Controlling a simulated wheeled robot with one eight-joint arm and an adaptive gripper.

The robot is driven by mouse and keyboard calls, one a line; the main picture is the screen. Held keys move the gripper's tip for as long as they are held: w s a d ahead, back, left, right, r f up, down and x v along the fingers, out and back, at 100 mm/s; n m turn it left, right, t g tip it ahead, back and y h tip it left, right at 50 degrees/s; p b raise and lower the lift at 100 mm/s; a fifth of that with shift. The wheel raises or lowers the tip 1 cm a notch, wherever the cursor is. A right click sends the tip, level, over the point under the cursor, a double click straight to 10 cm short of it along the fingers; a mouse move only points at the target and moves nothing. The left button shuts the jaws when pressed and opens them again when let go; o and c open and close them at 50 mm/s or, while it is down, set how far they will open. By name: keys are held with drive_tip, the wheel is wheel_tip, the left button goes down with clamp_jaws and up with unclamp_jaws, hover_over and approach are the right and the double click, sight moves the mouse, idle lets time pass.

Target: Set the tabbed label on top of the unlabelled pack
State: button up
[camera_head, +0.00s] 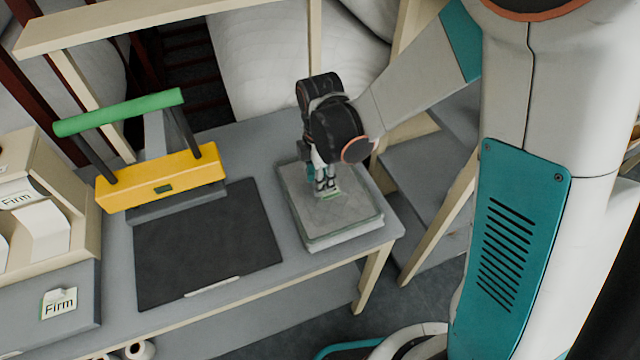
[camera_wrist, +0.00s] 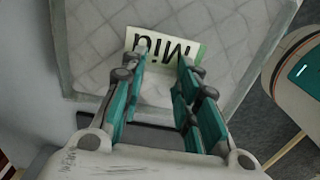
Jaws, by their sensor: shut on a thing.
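The unlabelled pack (camera_head: 345,226), a flat, pale quilted square in a clear wrap, lies at the right end of the grey table. It also fills much of the wrist view (camera_wrist: 95,75). My gripper (camera_head: 326,188) points down over the middle of the pack. In the head view the label (camera_head: 333,197) shows small at the fingertips, at or just above the pack's top. I cannot tell whether it touches. The label's tab is hidden.
A yellow press (camera_head: 160,182) with a green handle (camera_head: 118,112) stands left of the pack, behind a dark mat (camera_head: 205,245). A "Firm" label (camera_head: 59,303) lies on a grey surface at lower left, by a beige label holder (camera_head: 75,190). Wooden posts stand behind.

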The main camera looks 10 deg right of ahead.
drive_tip(key=shift+f, duration=0.35)
drive_tip(key=shift+f, duration=0.15)
drive_tip(key=o, duration=0.7)
wheel_tip(320, 180, up, 12)
drive_tip(key=p, duration=0.3)
drive_tip(key=shift+r+p, duration=0.2)
drive_tip(key=shift+p, duration=0.15)
